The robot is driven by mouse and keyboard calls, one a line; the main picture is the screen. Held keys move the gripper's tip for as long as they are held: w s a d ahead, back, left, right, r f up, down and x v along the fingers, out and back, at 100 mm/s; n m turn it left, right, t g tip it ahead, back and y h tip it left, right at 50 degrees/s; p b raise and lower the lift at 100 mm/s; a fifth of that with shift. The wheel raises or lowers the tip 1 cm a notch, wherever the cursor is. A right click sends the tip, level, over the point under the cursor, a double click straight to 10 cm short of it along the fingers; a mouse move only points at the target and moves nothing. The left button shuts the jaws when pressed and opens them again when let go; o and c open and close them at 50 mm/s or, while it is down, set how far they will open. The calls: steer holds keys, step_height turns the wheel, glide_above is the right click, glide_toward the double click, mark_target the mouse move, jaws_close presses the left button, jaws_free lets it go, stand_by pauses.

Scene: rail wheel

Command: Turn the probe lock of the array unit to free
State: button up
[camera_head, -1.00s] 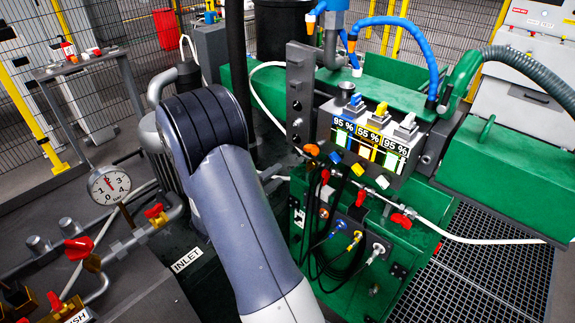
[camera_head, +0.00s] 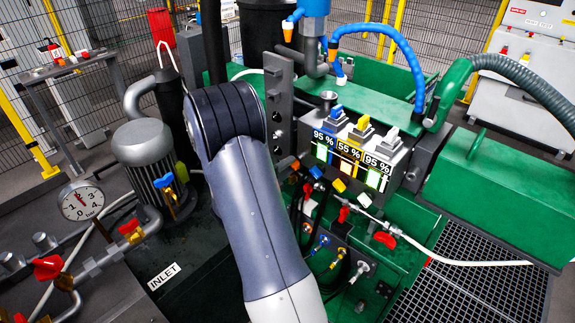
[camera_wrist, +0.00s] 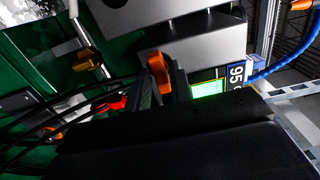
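The array unit (camera_head: 350,137) is a grey block with three displays reading 95 %, 55 % and 95 %. Blue, yellow and white levers stand on its top, and blue, yellow and white knobs are below its displays. In the wrist view, an orange lever (camera_wrist: 158,68), which may be the probe lock, stands at the unit's lower side near a lit green display. My gripper (camera_wrist: 162,88) has its dark fingers on either side of this lever. I cannot tell whether they touch it. In the head view, my arm hides most of the gripper.
A blue hose (camera_head: 385,38) arches over the unit, and a white hose (camera_head: 450,255) runs right from its front. Red valve levers (camera_head: 385,240) and cables crowd the green frame below. A grey pump (camera_head: 150,155) and a pressure gauge (camera_head: 82,200) are at the left.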

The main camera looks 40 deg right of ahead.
jaws_close()
steer(key=shift+f, duration=0.1)
steer(key=shift+m+b, duration=1.85)
steer(key=shift+m, duration=0.35)
